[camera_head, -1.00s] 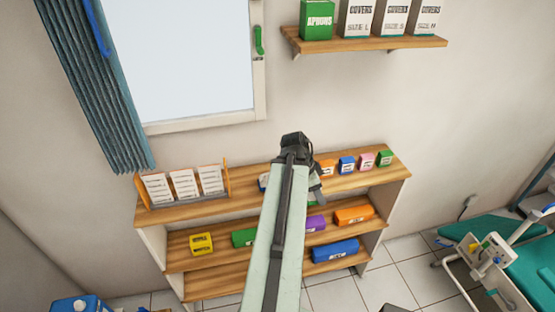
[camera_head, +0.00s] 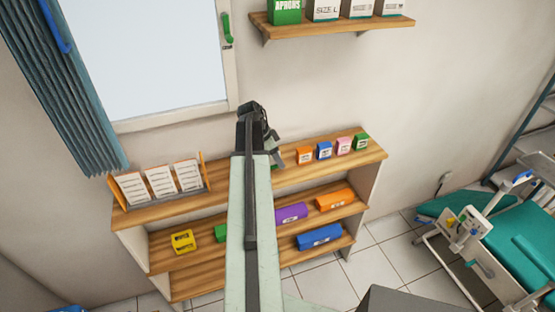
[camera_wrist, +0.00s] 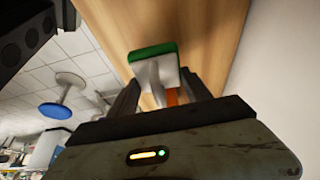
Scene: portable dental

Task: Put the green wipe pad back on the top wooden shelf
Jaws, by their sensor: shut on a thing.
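My gripper (camera_wrist: 162,84) is shut on the green wipe pad (camera_wrist: 153,51), a small block with a green face and white sides, in the wrist view. A bare wooden surface (camera_wrist: 205,30) fills the background behind the pad. In the head view my gripper (camera_head: 272,150) is at the end of my arm, over the middle of the floor unit's top wooden shelf (camera_head: 223,195); my arm hides most of it and the pad is not clear there. I cannot tell whether the pad touches the wood.
On the top board's right stand small orange (camera_head: 305,156), blue (camera_head: 324,151), pink (camera_head: 344,146) and green (camera_head: 361,142) packs. A card rack (camera_head: 160,182) stands at its left. Lower boards hold coloured packs. A wall shelf (camera_head: 340,27) with boxes hangs above.

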